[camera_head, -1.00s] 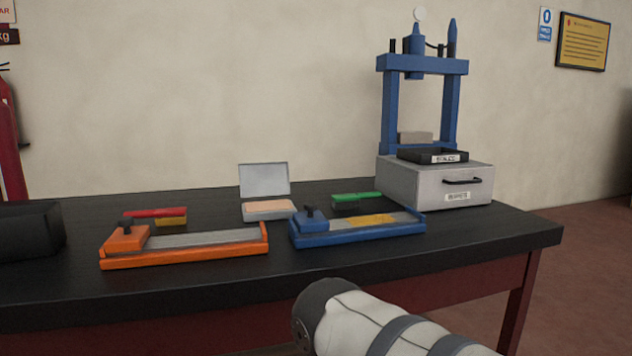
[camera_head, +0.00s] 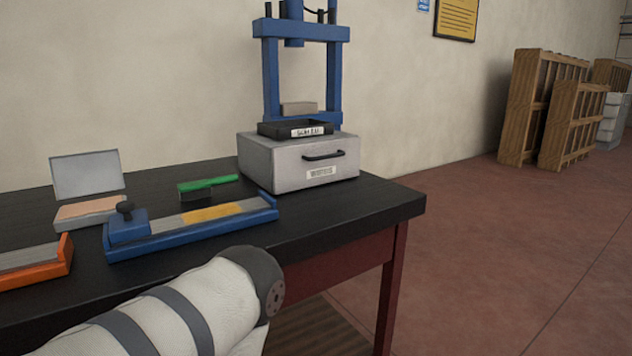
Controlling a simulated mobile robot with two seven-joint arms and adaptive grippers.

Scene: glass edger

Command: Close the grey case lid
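The grey case (camera_head: 66,224) sits on the black table at the left of the head view. Its lid (camera_head: 87,175) stands open, raised nearly upright at the back of the case. A flat pale-orange piece shows inside the case. Neither of my grippers is in view. One of my white arm links crosses the bottom left, in front of the table, and its gripper is not seen.
A blue tray tool (camera_head: 200,232) lies right of the case, partly in front of it. A green-handled brush (camera_head: 208,184) lies behind that tool. An orange tool (camera_head: 50,266) is at the left edge. A grey drawer box (camera_head: 270,165) and a blue press (camera_head: 270,80) stand at the back right.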

